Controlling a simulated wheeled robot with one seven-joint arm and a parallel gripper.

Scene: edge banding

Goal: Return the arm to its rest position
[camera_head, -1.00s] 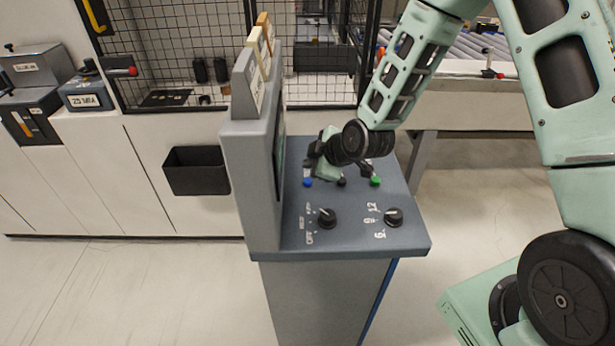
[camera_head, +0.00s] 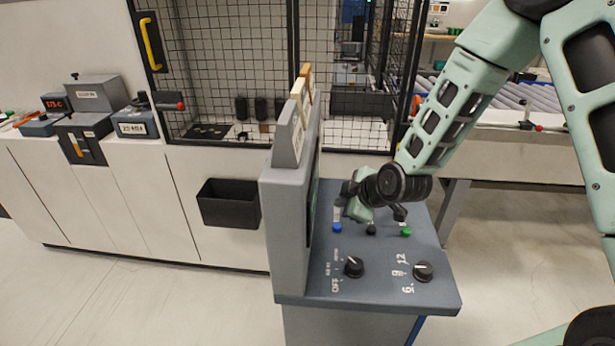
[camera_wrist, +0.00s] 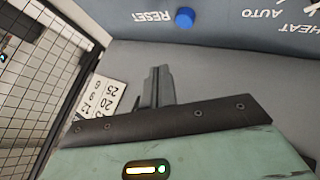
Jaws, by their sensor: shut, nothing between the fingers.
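My gripper (camera_head: 347,196) hangs over the back of the grey control console's sloped top (camera_head: 385,285), close to the upright screen housing (camera_head: 285,205). In the wrist view, its fingers (camera_wrist: 158,85) are together with nothing between them. A blue button (camera_head: 337,228) sits just below the gripper in the head view; the wrist view shows this blue button (camera_wrist: 185,17) beside the word RESET, apart from the fingers. My arm is bent, coming down from the upper right. The gripper's far side is partly hidden by the wrist.
The console also carries a green button (camera_head: 406,231), a black button (camera_head: 371,230) and two knobs (camera_head: 354,267). A mesh cage (camera_head: 225,70), a black bin (camera_head: 229,203) and a roller conveyor (camera_head: 500,98) stand behind. Floor is open at the lower left.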

